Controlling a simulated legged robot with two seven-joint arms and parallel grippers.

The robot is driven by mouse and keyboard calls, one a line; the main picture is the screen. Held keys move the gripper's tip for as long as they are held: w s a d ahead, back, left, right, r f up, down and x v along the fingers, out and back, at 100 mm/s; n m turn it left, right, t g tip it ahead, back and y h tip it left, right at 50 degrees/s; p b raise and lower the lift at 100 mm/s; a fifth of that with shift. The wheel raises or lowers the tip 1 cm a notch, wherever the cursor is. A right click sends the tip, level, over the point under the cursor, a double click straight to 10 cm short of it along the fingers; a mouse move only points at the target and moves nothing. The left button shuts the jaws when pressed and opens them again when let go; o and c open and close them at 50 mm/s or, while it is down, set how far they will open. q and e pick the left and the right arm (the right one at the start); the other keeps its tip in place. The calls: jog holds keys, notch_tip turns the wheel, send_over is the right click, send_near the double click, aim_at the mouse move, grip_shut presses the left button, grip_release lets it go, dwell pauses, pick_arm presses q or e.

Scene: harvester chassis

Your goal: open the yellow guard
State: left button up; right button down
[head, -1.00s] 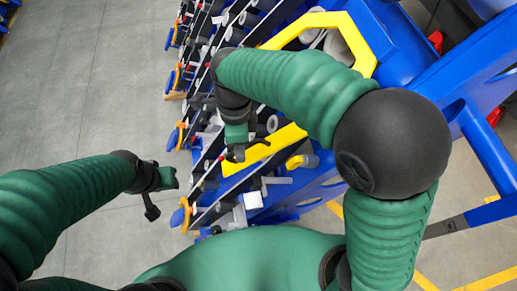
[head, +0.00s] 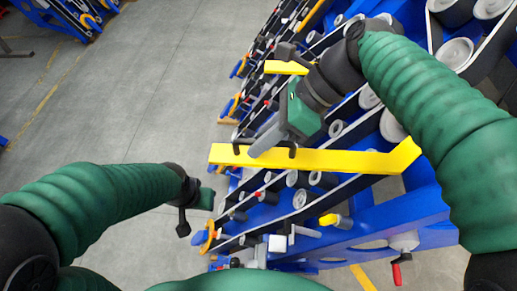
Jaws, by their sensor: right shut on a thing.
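The yellow guard (head: 335,160) shows as a long bar across the blue machine, with an upturned right end. A shorter yellow piece (head: 284,67) behind my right gripper looks like another part of it. My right gripper (head: 265,147) comes down from the upper right and is shut on the long bar near its left end. The arm hides the space between the two yellow pieces. My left gripper (head: 194,208) hangs over the floor, left of the machine and apart from the guard. Its fingers are too unclear to tell open from shut.
The blue machine (head: 375,228) carries black belts and several grey rollers (head: 392,125). Orange-yellow rings (head: 208,236) stick out along its left edge. A red-handled crank (head: 397,272) is at the lower right.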

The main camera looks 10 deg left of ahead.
jog(key=shift+r, duration=0.2)
jog(key=c, duration=1.5)
grip_release()
jog(key=shift+w+d, duration=0.1)
jog(key=shift+d, duration=0.1)
